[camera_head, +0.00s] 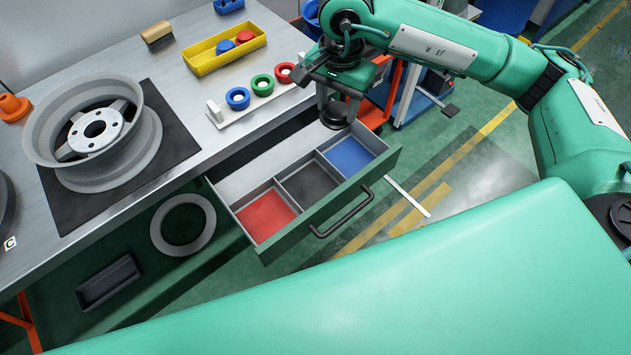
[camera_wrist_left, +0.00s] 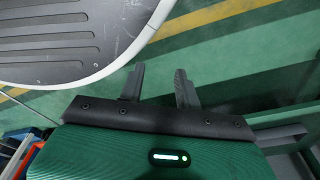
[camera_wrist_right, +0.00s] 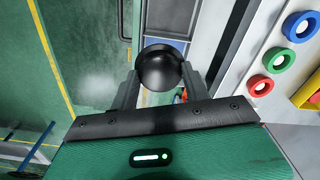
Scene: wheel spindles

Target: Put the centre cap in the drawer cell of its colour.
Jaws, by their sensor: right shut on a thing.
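The centre cap (camera_wrist_right: 160,68) is black and round, held between the fingers of my right gripper (camera_wrist_right: 158,90) in the right wrist view. In the head view my right gripper (camera_head: 336,108) is shut on it above the back of the open drawer (camera_head: 333,203), near the blue cell. The drawer has a red cell (camera_head: 265,216), a dark grey or black cell (camera_head: 308,184) and a blue cell (camera_head: 350,156), all looking empty. My left gripper (camera_wrist_left: 158,88) shows only in its wrist view; its fingers are apart with nothing between them.
On the bench (camera_head: 200,120) are a wheel rim (camera_head: 45,125) on a dark mat, a yellow bin (camera_head: 222,54) with red and blue pieces, and a strip (camera_head: 262,103) of coloured rings. A drawer handle (camera_head: 342,212) juts out at the front. The space above the cells is clear.

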